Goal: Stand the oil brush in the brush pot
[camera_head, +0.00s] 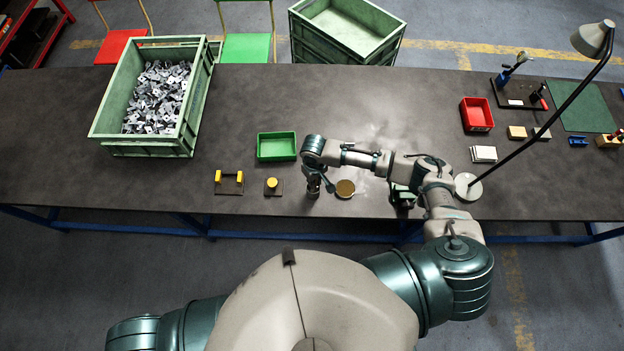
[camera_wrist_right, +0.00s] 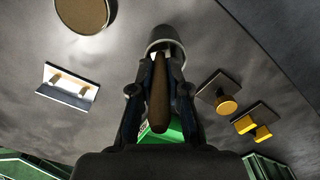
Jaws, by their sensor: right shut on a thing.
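My right gripper (camera_wrist_right: 159,92) is shut on the oil brush (camera_wrist_right: 158,100), whose brown handle lies between the two fingers in the wrist view. The grey, round brush pot (camera_wrist_right: 165,30) is just beyond the fingertips. The brush's far end lines up with the pot's mouth; how deep it sits inside is hidden by the fingers. In the head view my right gripper (camera_head: 313,178) is near the table's front edge, over a small dark upright shape, and the brush is hard to make out there. My left gripper is out of view.
A brass-coloured disc (camera_head: 345,188) lies just right of the gripper. A yellow knob fixture (camera_head: 272,184) and a two-post yellow fixture (camera_head: 229,179) stand to its left. A green bin (camera_head: 276,146) is behind. A lamp base (camera_head: 468,187) stands right of my arm.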

